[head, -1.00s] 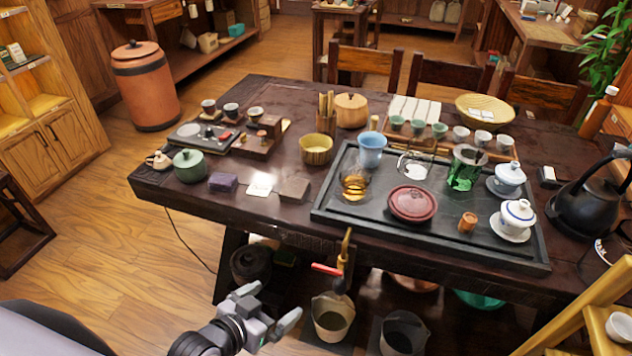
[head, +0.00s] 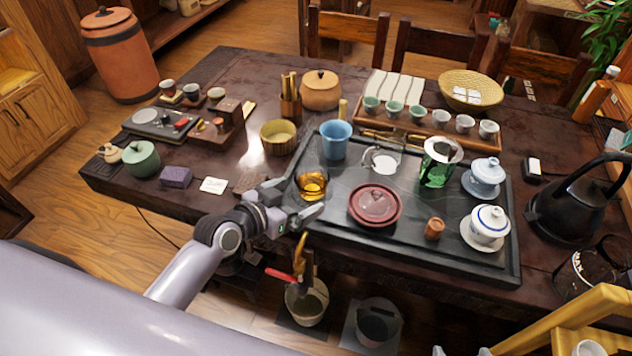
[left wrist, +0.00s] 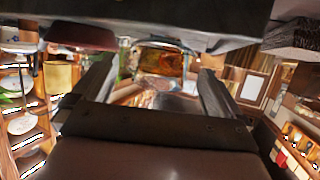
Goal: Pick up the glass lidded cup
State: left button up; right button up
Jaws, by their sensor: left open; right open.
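A clear glass cup with amber tea (head: 312,183) stands on the left end of the black tea tray (head: 455,260). I take it for the glass lidded cup, but I cannot make out its lid. My left gripper (head: 297,200) is open just in front of it at the tray's left edge. In the left wrist view the amber glass (left wrist: 168,64) shows upside down between and beyond the two open fingers (left wrist: 150,85). I cannot tell whether they touch it. My right gripper (head: 462,351) shows only its open fingertips at the bottom edge of the head view.
A red lidded dish (head: 375,205) sits close right of the glass, with a blue cup (head: 335,139) behind it. A glass pitcher (head: 383,160) and white lidded cups (head: 487,224) stand farther right. A red-handled tap (head: 300,270) is below my left gripper.

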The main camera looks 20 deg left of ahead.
aim_at(320, 183)
pick_arm(q)
jog(key=shift+r+x, duration=0.15)
jog(key=shift+x, duration=1.4)
jog(key=shift+r+x, duration=0.15)
jog(key=shift+x, duration=1.35)
jog(key=shift+w+a, duration=0.1)
jog(key=shift+w, duration=0.1)
